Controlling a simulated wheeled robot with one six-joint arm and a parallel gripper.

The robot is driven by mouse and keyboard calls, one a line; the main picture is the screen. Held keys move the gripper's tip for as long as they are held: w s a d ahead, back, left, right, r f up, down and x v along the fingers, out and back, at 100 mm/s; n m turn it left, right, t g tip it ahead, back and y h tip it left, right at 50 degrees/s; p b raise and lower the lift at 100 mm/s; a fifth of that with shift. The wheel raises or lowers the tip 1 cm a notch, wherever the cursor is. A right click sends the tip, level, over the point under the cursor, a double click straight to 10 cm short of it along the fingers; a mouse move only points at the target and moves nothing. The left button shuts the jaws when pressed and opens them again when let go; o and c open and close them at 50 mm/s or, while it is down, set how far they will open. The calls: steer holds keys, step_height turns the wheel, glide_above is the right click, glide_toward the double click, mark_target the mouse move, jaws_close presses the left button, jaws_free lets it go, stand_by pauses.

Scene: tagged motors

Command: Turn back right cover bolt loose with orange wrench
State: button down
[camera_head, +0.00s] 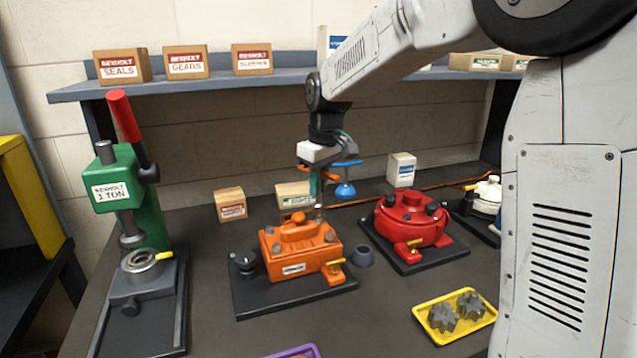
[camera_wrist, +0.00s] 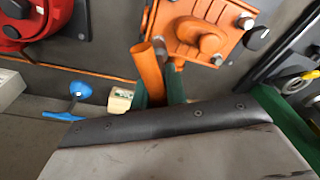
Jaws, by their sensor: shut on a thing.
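The orange motor (camera_head: 300,250) sits on a black base plate, with a cover and grey corner bolts on top. My gripper (camera_head: 316,187) is above its back right corner, with its green fingers shut on the orange wrench (camera_head: 304,168). The wrench's grey shaft points down to that corner. The back right bolt is hidden under the tool, and I cannot tell how fully the wrench is seated. In the wrist view my gripper (camera_wrist: 163,70) holds the wrench's orange bar (camera_wrist: 149,63) beside the orange motor (camera_wrist: 197,32).
A green press (camera_head: 135,190) stands on the left. A yellow tray (camera_head: 425,309) with gears lies front right. Small boxes stand at the back, under a shelf (camera_head: 200,85).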

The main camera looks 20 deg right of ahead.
steer(key=shift+f, duration=0.15)
steer(key=shift+f, duration=1.05)
